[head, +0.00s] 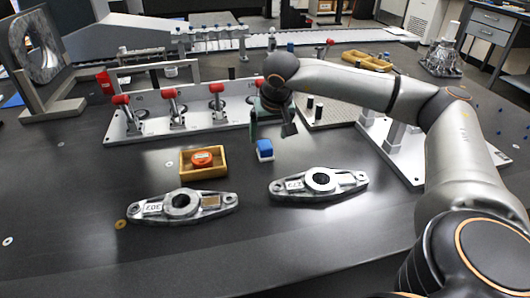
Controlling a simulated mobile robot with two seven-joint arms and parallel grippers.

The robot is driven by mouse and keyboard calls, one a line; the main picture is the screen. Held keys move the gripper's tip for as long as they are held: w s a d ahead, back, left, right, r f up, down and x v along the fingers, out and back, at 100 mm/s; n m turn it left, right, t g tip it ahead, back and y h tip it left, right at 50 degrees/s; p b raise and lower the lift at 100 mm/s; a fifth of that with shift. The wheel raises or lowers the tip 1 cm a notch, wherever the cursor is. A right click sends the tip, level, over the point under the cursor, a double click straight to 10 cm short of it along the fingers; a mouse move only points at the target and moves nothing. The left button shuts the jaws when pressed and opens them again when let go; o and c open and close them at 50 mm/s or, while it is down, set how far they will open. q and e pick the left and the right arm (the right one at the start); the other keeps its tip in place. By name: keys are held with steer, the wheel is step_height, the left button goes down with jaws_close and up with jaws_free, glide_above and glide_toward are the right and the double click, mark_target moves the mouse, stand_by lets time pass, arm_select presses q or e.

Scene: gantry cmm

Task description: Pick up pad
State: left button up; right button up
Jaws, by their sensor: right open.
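No thing in view is clearly marked as the pad. A small blue block with a white lower part (264,150) stands on the dark table near the middle. A red round piece (202,158) sits in a small wooden tray (188,175) to its left. My right gripper (270,126) points down just behind and above the blue block. Its fingers are apart and I see nothing held between them; the gap to the block is hard to judge. My left gripper is not in view.
Two grey metal castings, one left (160,206) and one right (290,188), lie in front. A fixture plate with red-handled clamps (150,129) stands behind. A perforated plate with black pins (338,113) is at the back right. The table's front is clear.

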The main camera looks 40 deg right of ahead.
mark_target(265, 144)
steer(key=x, duration=0.1)
steer(key=b+x, duration=0.1)
steer(key=x, duration=0.1)
steer(key=b+x, duration=0.1)
steer(key=x, duration=0.1)
steer(key=shift+w+a+f, duration=0.15)
steer(key=shift+a+f, duration=0.1)
steer(key=shift+c, duration=0.3)
jaws_close()
